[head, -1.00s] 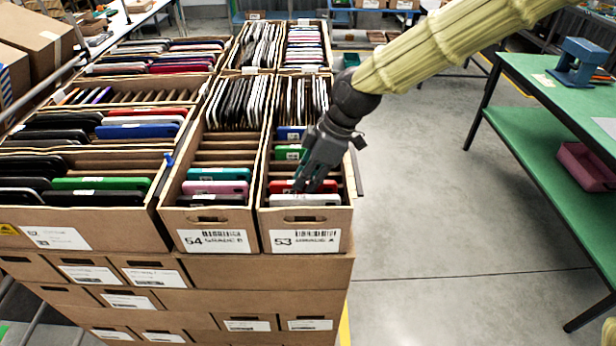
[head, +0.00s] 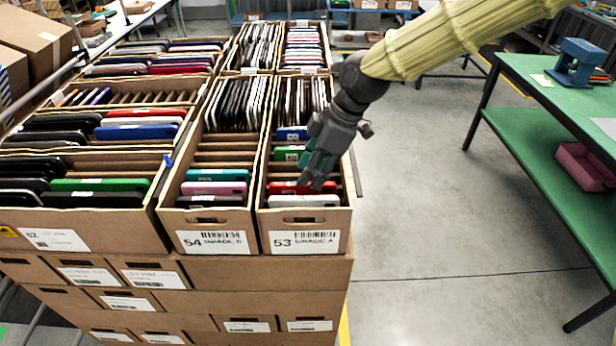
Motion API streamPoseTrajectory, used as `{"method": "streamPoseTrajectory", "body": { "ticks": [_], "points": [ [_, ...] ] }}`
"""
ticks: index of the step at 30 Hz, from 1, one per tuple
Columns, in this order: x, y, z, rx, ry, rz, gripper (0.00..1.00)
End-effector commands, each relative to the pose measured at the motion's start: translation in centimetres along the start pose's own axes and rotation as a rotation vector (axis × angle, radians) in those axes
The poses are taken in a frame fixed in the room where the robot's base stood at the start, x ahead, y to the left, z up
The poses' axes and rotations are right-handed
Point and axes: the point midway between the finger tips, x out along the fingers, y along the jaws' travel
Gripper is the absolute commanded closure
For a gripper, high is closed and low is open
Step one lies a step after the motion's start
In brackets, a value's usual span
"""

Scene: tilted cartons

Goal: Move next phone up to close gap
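The carton labelled 53 (head: 265,225) holds phones standing on edge in slots. At its front are a white phone (head: 304,200) and, just behind it, a red phone (head: 285,187). Empty slots lie behind the red phone, then come a green phone (head: 287,153) and a blue phone (head: 291,134).
The carton labelled 54 (head: 175,220) stands to the left, with several phones and empty slots. Wider cartons of phones fill the far left. The cartons stand on stacked boxes (head: 270,272). A green table (head: 540,90) is at right, with open floor (head: 430,210) between.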

Motion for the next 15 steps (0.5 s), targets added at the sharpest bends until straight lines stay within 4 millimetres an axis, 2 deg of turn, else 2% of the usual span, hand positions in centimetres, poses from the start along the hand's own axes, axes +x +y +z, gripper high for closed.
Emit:
{"method": "streamPoseTrajectory", "body": {
  "ticks": [3, 9, 15],
  "points": [
    [-2.4, 0.1, 0.0, -0.001, 0.002, 0.004, 0.62],
    [-5.9, 0.1, 0.0, 0.000, 0.002, 0.003, 0.62],
    [-8.1, 0.0, 0.0, 0.000, 0.001, 0.002, 0.62]
  ]
}}
